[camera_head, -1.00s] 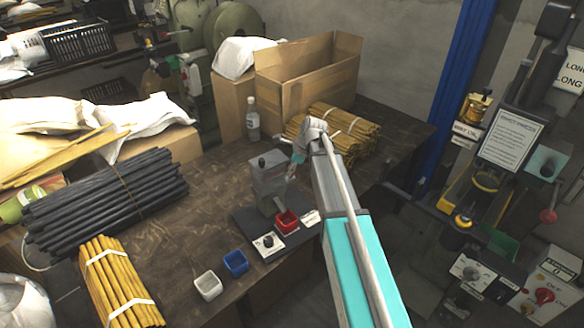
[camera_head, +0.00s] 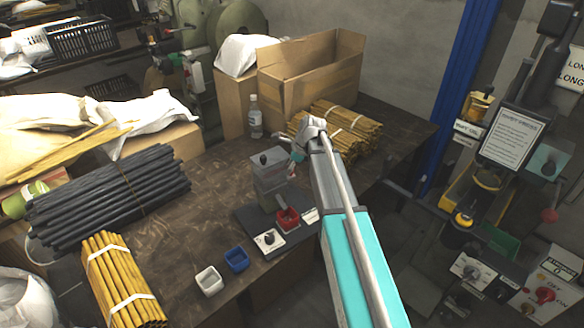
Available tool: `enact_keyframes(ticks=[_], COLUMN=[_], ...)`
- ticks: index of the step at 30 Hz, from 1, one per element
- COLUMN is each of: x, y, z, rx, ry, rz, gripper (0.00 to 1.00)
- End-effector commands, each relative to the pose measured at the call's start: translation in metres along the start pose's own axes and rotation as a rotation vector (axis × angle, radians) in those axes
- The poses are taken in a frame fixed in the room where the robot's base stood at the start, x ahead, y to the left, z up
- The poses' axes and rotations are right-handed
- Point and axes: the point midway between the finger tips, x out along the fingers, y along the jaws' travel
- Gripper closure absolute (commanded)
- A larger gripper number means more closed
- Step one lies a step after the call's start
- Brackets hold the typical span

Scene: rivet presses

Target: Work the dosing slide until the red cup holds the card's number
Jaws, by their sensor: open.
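The grey dosing device (camera_head: 269,176) stands on a dark base plate (camera_head: 249,221) on the workbench, with a black knob on top. The red cup (camera_head: 287,220) sits at its foot on the same plate; its contents are too small to make out. A small white card (camera_head: 311,215) lies just right of the red cup, its number unreadable. My gripper (camera_head: 293,168) is open at the right side of the device, near its upper part. My wrist partly hides it, and I cannot tell whether it touches the slide.
A white panel with a black knob (camera_head: 269,239) sits at the plate's front. Black rods (camera_head: 110,197) and yellow rod bundles (camera_head: 118,280) lie left. A bottle (camera_head: 254,117) and open carton (camera_head: 310,75) stand behind.

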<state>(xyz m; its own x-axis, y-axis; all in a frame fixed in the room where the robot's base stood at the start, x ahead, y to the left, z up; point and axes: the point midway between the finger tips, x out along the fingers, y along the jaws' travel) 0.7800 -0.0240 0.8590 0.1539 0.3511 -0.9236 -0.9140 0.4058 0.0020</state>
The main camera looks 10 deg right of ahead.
Motion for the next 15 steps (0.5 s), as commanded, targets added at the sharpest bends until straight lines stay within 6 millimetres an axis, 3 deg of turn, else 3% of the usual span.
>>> enact_keyframes(ticks=[10, 15], x=[-0.003, -0.017], y=[-0.001, -0.005], z=[0.0, 0.001], rx=[-0.005, -0.04], ry=[0.001, 0.006], rz=[0.001, 0.015], gripper=[0.33, 0.33])
